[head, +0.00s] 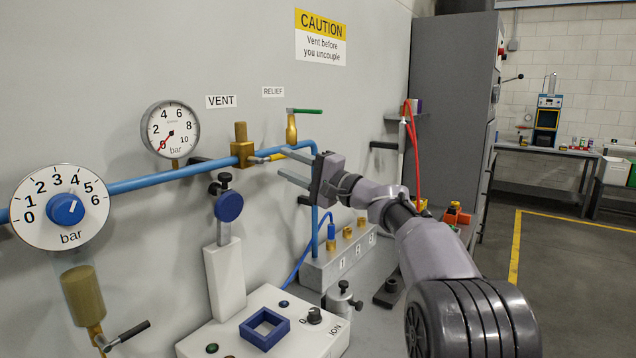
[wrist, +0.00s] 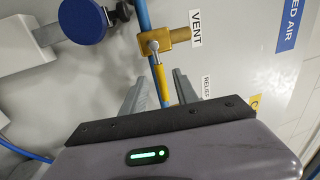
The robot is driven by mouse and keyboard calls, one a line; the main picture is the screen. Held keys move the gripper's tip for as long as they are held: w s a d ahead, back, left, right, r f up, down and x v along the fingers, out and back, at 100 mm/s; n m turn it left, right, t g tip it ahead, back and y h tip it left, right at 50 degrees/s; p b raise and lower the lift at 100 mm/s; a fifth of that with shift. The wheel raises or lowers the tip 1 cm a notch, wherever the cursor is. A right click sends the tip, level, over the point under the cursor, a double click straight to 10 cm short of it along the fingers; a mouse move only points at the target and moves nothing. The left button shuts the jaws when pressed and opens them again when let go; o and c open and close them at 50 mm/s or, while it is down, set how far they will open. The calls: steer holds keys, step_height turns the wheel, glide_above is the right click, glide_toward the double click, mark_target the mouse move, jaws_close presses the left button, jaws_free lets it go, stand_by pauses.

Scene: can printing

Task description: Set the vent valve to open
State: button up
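The vent valve (head: 243,152) is a brass body on the blue pipe, under the VENT label (head: 221,101). Its yellow lever (head: 270,157) points right, roughly along the pipe. In the wrist view the brass valve (wrist: 176,37) is at top centre, with the yellow lever (wrist: 160,82) running down from its pivot. My gripper (head: 282,164) is open just right of the valve. In the wrist view its two grey fingers (wrist: 160,76) stand apart on either side of the lever's end. I see no contact; their depth relative to the lever is unclear.
The relief valve (head: 291,127) with a green handle is above right of my gripper. A pressure gauge (head: 172,122) and a blue-knobbed dial (head: 60,222) are left on the wall. A blue disc (head: 229,206) on a white post stands below the valve.

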steer(key=v, duration=1.2)
steer(key=shift+s+d, duration=0.2)
steer(key=s+a+f+n+g+h, duration=0.15)
steer(key=s+f, duration=0.25)
steer(key=s, duration=0.4)
steer(key=s+a+f+g+h, duration=0.3)
steer(key=s+f, duration=0.1)
steer(key=s, duration=0.4)
steer(key=s+a+f+n+g+h, duration=0.1)
steer(key=s+a+f+g+h, duration=0.15)
steer(key=s, duration=0.55)
steer(key=s+d+f+h, duration=0.3)
steer(key=s+d+f, duration=0.2)
steer(key=s+f, duration=0.2)
steer(key=s+d+f+h, duration=0.4)
steer(key=s+f, duration=0.3)
steer(key=s, duration=0.3)
steer(key=shift+d, duration=0.4)
